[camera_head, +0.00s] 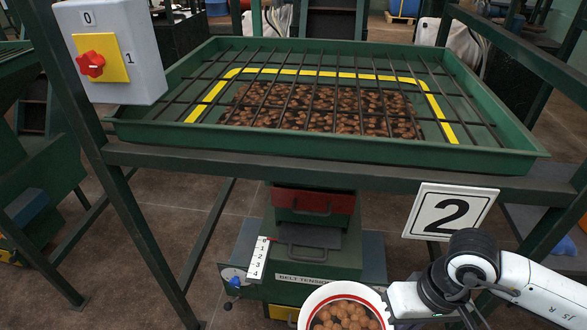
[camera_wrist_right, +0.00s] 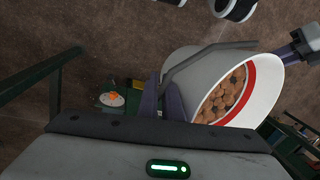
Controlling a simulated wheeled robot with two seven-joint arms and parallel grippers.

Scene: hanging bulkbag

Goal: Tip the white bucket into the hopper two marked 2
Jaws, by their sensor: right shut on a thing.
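Hopper two (camera_head: 340,160) is a green tray with a dark bar grate and a yellow line. Brown round pieces lie under the grate. A sign marked 2 (camera_head: 450,212) hangs at its front right. The white bucket (camera_head: 318,299), with a red band inside its rim and brown round pieces in it, is below the hopper's front edge, cut off by the frame bottom. It lies tilted in the wrist view (camera_wrist_right: 265,100). My right gripper (camera_wrist_right: 163,95) is shut at the bucket's grey handle. What looks like my left gripper (camera_wrist_right: 298,47) is by the rim; its jaws are unclear.
A switch box (camera_head: 112,52) with a red knob is at the hopper's left corner. Green frame legs (camera_head: 140,235) stand on both sides. A belt tension unit (camera_head: 305,270) is under the hopper, behind the bucket. The space above the grate is clear.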

